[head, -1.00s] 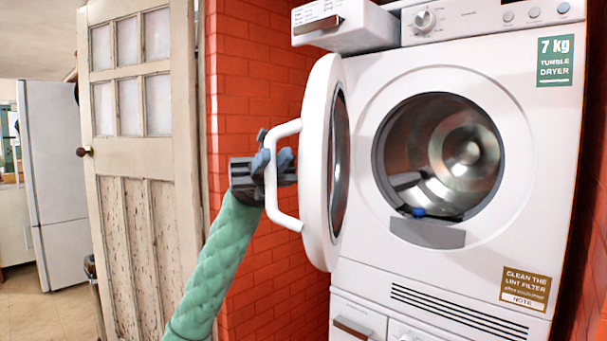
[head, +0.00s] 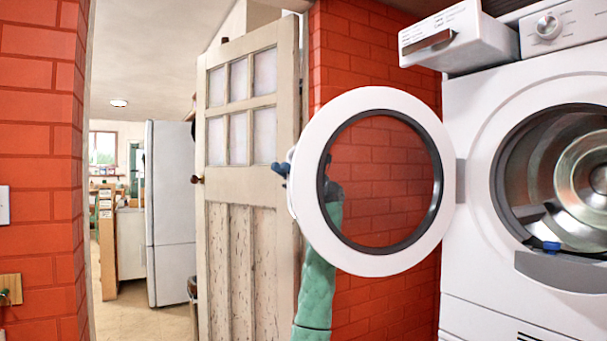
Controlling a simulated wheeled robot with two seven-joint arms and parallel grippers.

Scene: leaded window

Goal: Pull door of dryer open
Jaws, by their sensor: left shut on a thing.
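The white tumble dryer (head: 465,190) stands at the right with its drum opening (head: 530,180) uncovered. Its round door (head: 310,225), a white ring with a dark-rimmed glass pane, is swung wide open to the left on its hinge. My left gripper (head: 283,168) is at the door's far left edge, shut on the door handle. The handle and most of the gripper are hidden behind the door. My green left arm (head: 315,290) runs up behind the door and partly shows through the glass. My right gripper is not in view.
A drawer (head: 440,40) sticks out at the dryer's upper left. A red brick wall (head: 350,60) is behind the door. A cream wooden door (head: 235,170) stands left of it. A doorway opens toward a fridge (head: 170,210), with clear floor there.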

